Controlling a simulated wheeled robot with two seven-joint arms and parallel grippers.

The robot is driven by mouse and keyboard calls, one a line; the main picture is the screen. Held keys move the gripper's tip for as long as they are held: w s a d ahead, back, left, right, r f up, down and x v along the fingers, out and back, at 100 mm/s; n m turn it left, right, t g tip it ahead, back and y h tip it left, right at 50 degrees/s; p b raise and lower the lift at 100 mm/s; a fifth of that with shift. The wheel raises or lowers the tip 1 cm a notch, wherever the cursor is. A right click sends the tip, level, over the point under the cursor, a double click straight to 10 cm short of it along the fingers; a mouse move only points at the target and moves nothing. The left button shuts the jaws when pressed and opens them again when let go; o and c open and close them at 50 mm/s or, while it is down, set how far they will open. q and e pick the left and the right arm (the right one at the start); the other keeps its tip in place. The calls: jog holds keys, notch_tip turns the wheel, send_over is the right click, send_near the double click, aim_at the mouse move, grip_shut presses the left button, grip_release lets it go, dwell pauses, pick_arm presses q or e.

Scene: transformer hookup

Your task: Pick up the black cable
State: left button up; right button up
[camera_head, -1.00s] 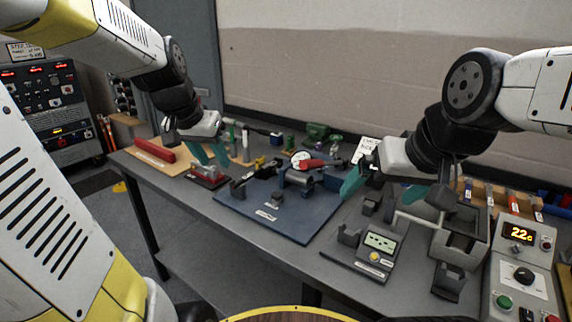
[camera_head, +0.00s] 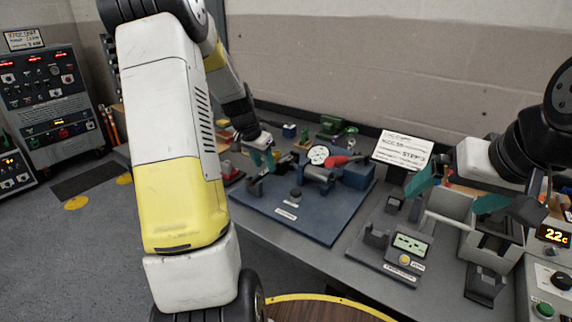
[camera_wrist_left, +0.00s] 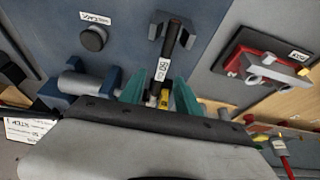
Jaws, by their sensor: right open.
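A black cable (camera_wrist_left: 171,40) with a white label and a yellow part shows in the left wrist view, its far end at a dark holder (camera_wrist_left: 187,32) on the blue board. My left gripper (camera_wrist_left: 160,84) is open, with its teal fingers on either side of the cable near the label. Whether they touch it, I cannot tell. In the head view my left gripper (camera_head: 264,158) is at the left part of the blue board (camera_head: 318,229), and the cable is hardly discernible there. My right gripper (camera_head: 456,190) is open and empty above the grey bins.
A gauge (camera_head: 318,154) and a red-handled part (camera_head: 340,160) stand on the board right of my left gripper. A meter (camera_head: 410,245), a sign card (camera_head: 403,149) and a control box (camera_head: 548,285) are to the right. A red block fixture (camera_wrist_left: 265,65) is beside the board.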

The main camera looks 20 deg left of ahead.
pick_arm(q)
jog(key=shift+x, duration=1)
grip_shut()
dwell(0.7)
